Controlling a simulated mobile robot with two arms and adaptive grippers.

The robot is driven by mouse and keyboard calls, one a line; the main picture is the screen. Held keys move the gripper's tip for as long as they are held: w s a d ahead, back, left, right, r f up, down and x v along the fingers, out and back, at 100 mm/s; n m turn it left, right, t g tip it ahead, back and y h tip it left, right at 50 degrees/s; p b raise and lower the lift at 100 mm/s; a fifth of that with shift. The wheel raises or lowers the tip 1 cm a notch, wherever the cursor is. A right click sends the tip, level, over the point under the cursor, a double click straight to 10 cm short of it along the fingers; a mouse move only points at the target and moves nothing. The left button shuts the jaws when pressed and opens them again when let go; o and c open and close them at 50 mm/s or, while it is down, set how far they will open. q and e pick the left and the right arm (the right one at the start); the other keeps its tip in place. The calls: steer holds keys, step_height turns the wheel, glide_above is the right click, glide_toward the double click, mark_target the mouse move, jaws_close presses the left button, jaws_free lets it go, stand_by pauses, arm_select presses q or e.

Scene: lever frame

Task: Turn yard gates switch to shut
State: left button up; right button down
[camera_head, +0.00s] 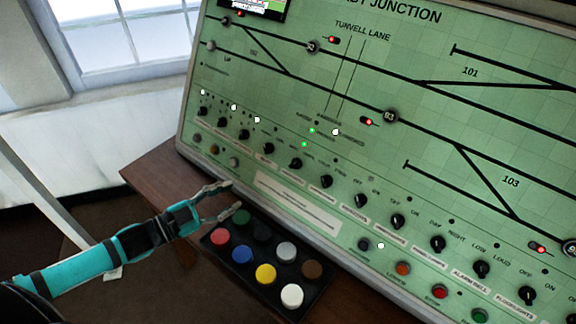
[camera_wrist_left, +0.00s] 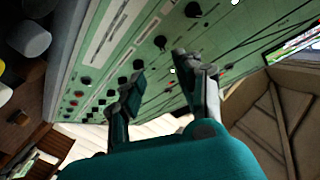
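The green control panel (camera_head: 330,130) carries a row of black rotary knobs along its lower part, such as one at the middle (camera_head: 327,181) and one farther right (camera_head: 397,220). Most labels are too small to read, and I cannot tell which knob is the yard gates switch. My left gripper (camera_head: 233,196) is open and empty near the panel's lower left edge, below the knob row and beside the dark button tray. In the left wrist view my left gripper (camera_wrist_left: 168,78) shows its fingers apart with green panel behind them. My right gripper is not in view.
A dark tray (camera_head: 322,284) with several coloured buttons lies before the panel's lower edge. Round push buttons, such as a red one (camera_head: 439,291), sit below the knobs. A brown desk (camera_head: 150,185) shows at the left. A window (camera_head: 115,35) is at upper left.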

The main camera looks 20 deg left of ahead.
arm_select(q)
steer(key=p, duration=0.3)
glide_toward(294, 164)
steer(key=shift+m+h, duration=0.3)
steer(key=shift+h, duration=0.1)
steer(key=x, duration=0.8)
steer(key=shift+w+f, duration=0.15)
steer(key=shift+w, duration=0.15)
steer(key=shift+b, duration=0.3)
